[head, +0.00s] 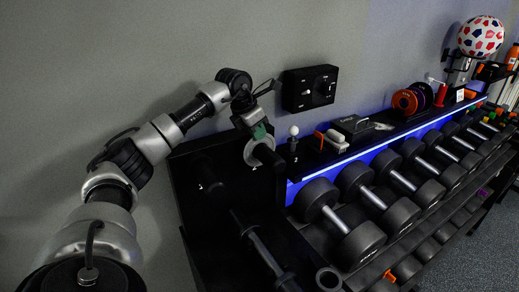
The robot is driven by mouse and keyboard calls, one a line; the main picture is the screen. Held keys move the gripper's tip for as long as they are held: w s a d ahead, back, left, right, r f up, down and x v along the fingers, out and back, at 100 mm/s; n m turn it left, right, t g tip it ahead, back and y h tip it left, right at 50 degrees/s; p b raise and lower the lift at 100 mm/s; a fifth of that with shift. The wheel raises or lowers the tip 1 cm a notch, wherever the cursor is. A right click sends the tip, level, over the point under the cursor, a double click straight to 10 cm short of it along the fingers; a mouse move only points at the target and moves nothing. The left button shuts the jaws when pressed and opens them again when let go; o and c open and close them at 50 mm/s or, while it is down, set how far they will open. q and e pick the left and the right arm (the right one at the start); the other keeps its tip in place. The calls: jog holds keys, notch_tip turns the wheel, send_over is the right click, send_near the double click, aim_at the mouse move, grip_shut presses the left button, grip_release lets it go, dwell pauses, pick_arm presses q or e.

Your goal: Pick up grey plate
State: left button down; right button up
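The grey plate (249,151) is a small light-grey disc on a black peg of the dark rack panel, left of the dumbbells. The peg's thick dark end sticks out in front of it and hides part of its face. My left gripper (257,131) reaches in from the left and is at the plate's upper edge, overlapping it in the picture. Whether its fingers are closed on the plate or only around it is too small and dark to tell. My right gripper is not in view.
A black wall box (311,88) is just right of my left gripper. Large black dumbbells (341,222) fill the rack at right. Small items, including orange-red plates (405,102), stand on the shelf above. A patterned ball (480,37) is at upper right. Bare wall lies behind my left arm.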

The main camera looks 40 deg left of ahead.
pick_arm(q)
jog(key=shift+b, duration=0.55)
jog(key=shift+d, duration=0.3)
jog(key=s+d+b, duration=0.2)
jog(key=d, duration=0.6)
jog(key=s+d+b, duration=0.3)
jog(key=d, duration=0.5)
jog(key=shift+d+b, duration=0.3)
jog(key=shift+d, duration=0.05)
jog(key=shift+r, duration=0.1)
